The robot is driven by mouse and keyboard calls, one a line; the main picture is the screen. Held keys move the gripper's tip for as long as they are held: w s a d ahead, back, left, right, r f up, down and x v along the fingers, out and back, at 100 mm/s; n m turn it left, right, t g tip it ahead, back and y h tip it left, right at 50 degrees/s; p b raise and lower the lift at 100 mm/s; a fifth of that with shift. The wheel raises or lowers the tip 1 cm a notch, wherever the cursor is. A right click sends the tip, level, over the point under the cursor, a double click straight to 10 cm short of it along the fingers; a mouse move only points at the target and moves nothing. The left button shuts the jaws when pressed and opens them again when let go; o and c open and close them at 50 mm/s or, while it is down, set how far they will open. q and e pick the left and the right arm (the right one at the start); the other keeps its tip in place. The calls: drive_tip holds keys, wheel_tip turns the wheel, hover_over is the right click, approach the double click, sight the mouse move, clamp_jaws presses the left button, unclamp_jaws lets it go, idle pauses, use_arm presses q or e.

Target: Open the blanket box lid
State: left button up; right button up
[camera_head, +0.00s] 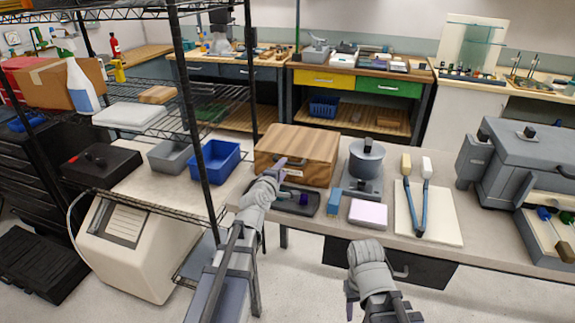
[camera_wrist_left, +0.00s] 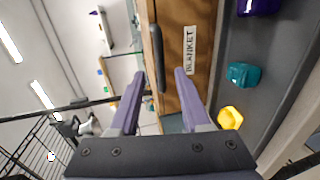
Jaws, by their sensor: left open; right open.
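The blanket box (camera_head: 304,145) is a brown wooden box on the bench in the head view, and its lid looks shut. In the left wrist view the box front (camera_wrist_left: 175,20) carries a label reading BLANKET (camera_wrist_left: 190,50), with a dark handle (camera_wrist_left: 157,50) beside it. My left gripper (camera_head: 281,168) is at the box front, close to the handle. Its two purple fingers (camera_wrist_left: 160,75) are apart with nothing held; I cannot tell if they touch the handle. My right gripper (camera_head: 349,300) is low in front of the bench, open and away from the box, its fingers partly hidden.
A dark tray (camera_head: 314,211) with small coloured pieces, including teal (camera_wrist_left: 240,73) and yellow (camera_wrist_left: 230,118) ones, lies just before the box. A grey stand device (camera_head: 365,160) is to its right. A wire shelf post (camera_head: 190,100) and blue bin (camera_head: 217,157) are left.

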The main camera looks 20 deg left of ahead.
sight(287, 164)
use_arm(q)
drive_tip(key=b+x, duration=0.1)
drive_tip(key=x, duration=0.5)
clamp_jaws()
idle(1.3)
